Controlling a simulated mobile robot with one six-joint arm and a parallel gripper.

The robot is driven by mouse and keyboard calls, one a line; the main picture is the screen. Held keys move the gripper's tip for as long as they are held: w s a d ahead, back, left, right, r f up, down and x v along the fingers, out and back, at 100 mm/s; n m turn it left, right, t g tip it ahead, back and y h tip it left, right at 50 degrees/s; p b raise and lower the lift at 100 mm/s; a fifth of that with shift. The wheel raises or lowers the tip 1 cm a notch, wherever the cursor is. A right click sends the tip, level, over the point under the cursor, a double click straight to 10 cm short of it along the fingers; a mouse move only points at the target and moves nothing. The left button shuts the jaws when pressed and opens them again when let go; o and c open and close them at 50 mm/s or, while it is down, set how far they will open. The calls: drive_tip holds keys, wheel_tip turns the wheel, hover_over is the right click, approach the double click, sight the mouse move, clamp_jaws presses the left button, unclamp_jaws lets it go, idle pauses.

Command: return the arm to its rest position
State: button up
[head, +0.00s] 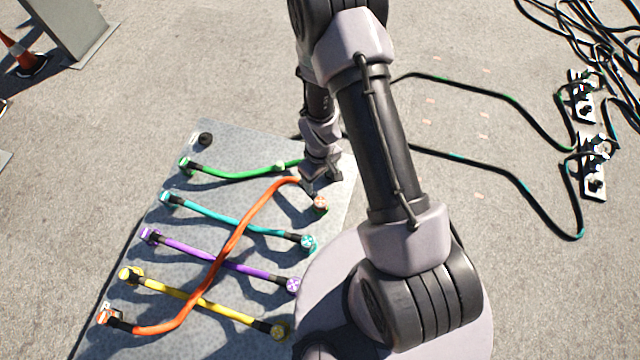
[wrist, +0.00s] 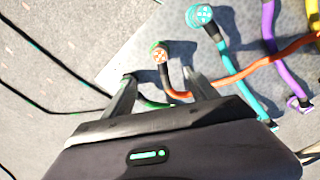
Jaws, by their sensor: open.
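My gripper (head: 312,186) is open over the right side of the grey board (head: 208,272), by the far end of an orange cable (head: 235,238). In the wrist view my gripper (wrist: 162,82) has its fingers spread, with nothing visible held between them. The round orange-rimmed connector (wrist: 160,52) shows just beyond the fingertips, apart from them in the picture. The orange cable crosses over the teal (head: 225,219), purple (head: 215,260) and yellow (head: 200,303) cables. A green cable (head: 240,175) runs at the back; its right end is hidden by my arm.
Black cables (head: 500,95) loop over the ground at right to white-and-black connector blocks (head: 592,165). A grey post (head: 75,30) and a traffic cone (head: 22,55) stand at far left. The ground left of the board is clear.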

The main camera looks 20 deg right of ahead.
idle(0.6)
wheel_tip(320, 180, up, 26)
drive_tip(key=w+m+t, duration=0.2)
drive_tip(key=m+t, duration=0.1)
drive_tip(key=m, duration=0.2)
drive_tip(key=s+a+r+m+t+y, duration=0.2)
drive_tip(key=s+a+r+m, duration=0.2)
drive_tip(key=s+r, duration=1.1)
drive_tip(key=shift+r+t, duration=0.4)
drive_tip(key=shift+r, duration=0.25)
